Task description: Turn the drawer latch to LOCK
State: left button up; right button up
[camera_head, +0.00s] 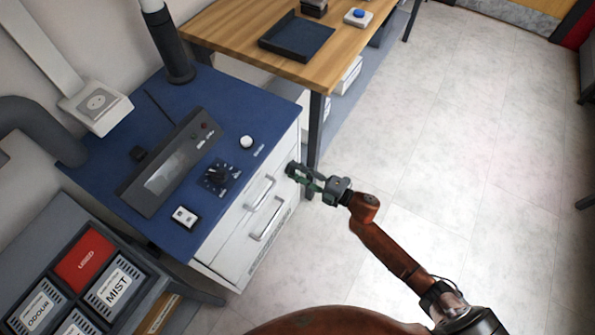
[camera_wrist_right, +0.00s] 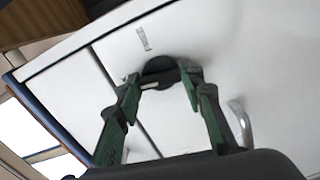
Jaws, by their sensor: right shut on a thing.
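The drawer latch is a round dark knob (camera_wrist_right: 160,72) on the white cabinet front, seen in the right wrist view. My right gripper (camera_wrist_right: 162,84) has its green fingers around this latch, one on each side. In the head view my right gripper (camera_head: 291,170) reaches the upper right part of the white drawer front (camera_head: 236,221), and its fingers hide most of the latch. A small marking shows on the panel near the latch in the wrist view, too blurred to read. My left gripper is not in view.
Metal drawer handles (camera_head: 262,192) sit left of my right gripper. The blue cabinet top (camera_head: 230,95) carries a dark control panel (camera_head: 170,165), a rotary dial (camera_head: 218,174) and a white knob (camera_head: 246,142). A wooden table (camera_head: 345,50) stands behind. The floor at right is clear.

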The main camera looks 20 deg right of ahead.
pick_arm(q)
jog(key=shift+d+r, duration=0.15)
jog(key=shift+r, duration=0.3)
pick_arm(e)
jog(key=shift+n, duration=1)
jog(key=o, duration=1.2)
jog(key=shift+c, duration=0.2)
jog(key=v, duration=1.2)
